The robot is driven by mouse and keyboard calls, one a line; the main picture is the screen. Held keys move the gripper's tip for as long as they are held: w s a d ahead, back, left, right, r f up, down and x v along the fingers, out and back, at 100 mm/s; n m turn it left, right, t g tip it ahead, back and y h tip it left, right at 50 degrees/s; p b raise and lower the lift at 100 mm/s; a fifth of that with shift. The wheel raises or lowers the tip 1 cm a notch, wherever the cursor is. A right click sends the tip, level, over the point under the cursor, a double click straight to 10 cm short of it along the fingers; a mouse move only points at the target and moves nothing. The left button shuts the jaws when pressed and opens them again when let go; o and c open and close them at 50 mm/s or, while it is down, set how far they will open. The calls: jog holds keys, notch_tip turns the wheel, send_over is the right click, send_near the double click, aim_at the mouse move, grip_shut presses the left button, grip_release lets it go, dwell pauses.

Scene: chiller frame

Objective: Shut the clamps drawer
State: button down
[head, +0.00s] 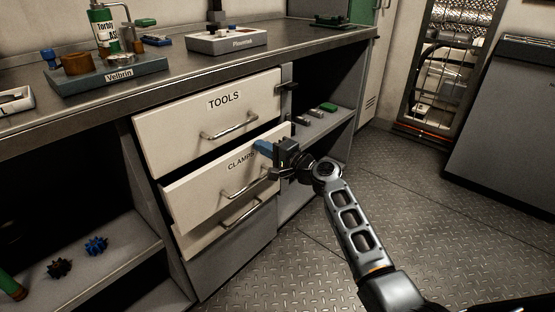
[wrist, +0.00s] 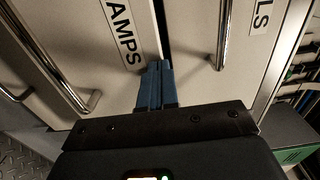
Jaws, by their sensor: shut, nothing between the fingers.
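The clamps drawer (head: 195,195) is the middle one of the stack and stands pulled out, its pale front proud of the drawer above. Its bar handle (head: 243,183) is in the middle of the front; in the wrist view the CLAMPS label (wrist: 122,30) shows close to the fingers. My gripper (head: 262,147) is shut and empty, its blue fingers at the upper right part of the clamps front. In the wrist view the blue fingertips (wrist: 155,72) lie by the label's end and the front's upper edge. I cannot tell whether they touch it.
The tools drawer (head: 180,117) with its handle (head: 229,125) is just above. Another drawer (head: 215,232) is below. The worktop (head: 190,70) carries a Velbrin tray (head: 110,77) and a Phoxline box (head: 227,42). An open shelf (head: 340,122) lies right of the drawers. The tread-plate floor (head: 420,200) is clear.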

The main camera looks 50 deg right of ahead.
jog(key=shift+w, duration=0.4)
jog(key=shift+s, duration=0.1)
jog(key=s, duration=0.7)
jog(key=p, duration=0.2)
send_near(203, 172)
jog(key=w, duration=0.6)
jog(key=shift+f+p, duration=0.25)
jog(key=shift+p, duration=0.05)
jog(key=shift+w+a, duration=0.1)
jog(key=shift+w, duration=0.75)
jog(key=w, duration=0.4)
jog(key=shift+f, duration=0.1)
jog(key=shift+w+r, duration=0.2)
jog(key=shift+r, duration=0.05)
